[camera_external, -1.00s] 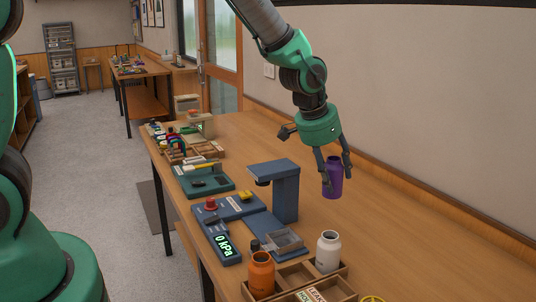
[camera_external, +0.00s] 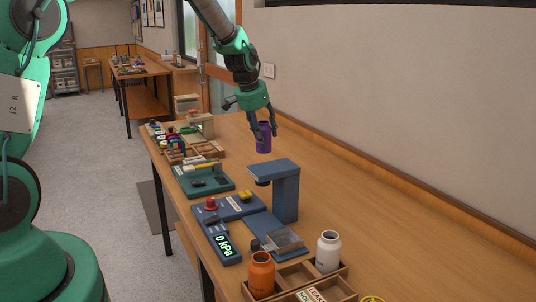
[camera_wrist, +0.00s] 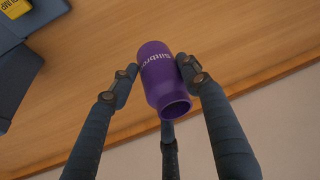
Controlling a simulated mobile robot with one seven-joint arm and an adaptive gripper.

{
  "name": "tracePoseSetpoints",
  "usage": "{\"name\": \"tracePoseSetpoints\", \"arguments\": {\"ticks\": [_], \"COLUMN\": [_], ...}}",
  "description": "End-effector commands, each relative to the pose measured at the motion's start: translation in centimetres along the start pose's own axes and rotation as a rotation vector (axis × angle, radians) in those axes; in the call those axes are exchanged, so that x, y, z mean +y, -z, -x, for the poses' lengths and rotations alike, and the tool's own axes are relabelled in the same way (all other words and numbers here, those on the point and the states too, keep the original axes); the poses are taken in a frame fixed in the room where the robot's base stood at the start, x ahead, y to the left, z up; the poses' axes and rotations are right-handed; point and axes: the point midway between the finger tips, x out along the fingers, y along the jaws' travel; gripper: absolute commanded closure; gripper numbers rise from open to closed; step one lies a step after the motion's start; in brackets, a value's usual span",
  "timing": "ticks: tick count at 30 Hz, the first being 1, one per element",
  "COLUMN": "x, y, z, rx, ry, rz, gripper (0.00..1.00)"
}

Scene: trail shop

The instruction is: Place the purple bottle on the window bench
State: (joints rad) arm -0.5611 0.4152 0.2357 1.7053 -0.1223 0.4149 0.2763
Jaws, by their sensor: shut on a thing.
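The purple bottle (camera_external: 264,140) is held between the fingers of my gripper (camera_external: 264,132), above the long wooden workbench (camera_external: 350,215). In the wrist view the bottle (camera_wrist: 165,75) has pale lettering on its side, and its open mouth points toward the camera. The fingers of my gripper (camera_wrist: 157,75) press on both of its sides. In the external view it looks roughly upright and clear of the bench top. I cannot tell for sure which surface is the window bench; a far bench (camera_external: 180,67) stands near a window by the door.
A blue press-like stand (camera_external: 286,195) rises from the workbench near the bottle. An orange bottle (camera_external: 261,275) and a white bottle (camera_external: 328,252) stand in a divided wooden tray (camera_external: 293,277). A green tray (camera_external: 203,180) lies at left. The workbench's right side along the wall is clear.

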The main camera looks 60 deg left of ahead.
Motion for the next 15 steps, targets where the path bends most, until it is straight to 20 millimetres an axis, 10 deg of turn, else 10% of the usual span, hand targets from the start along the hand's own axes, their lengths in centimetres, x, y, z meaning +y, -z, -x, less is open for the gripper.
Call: {"name": "tracePoseSetpoints", "arguments": {"ticks": [15], "x": [-19.6], "y": [-0.9], "z": [-0.2], "rx": [-0.002], "ry": [0.06], "rz": [0.149], "gripper": [0.86]}}
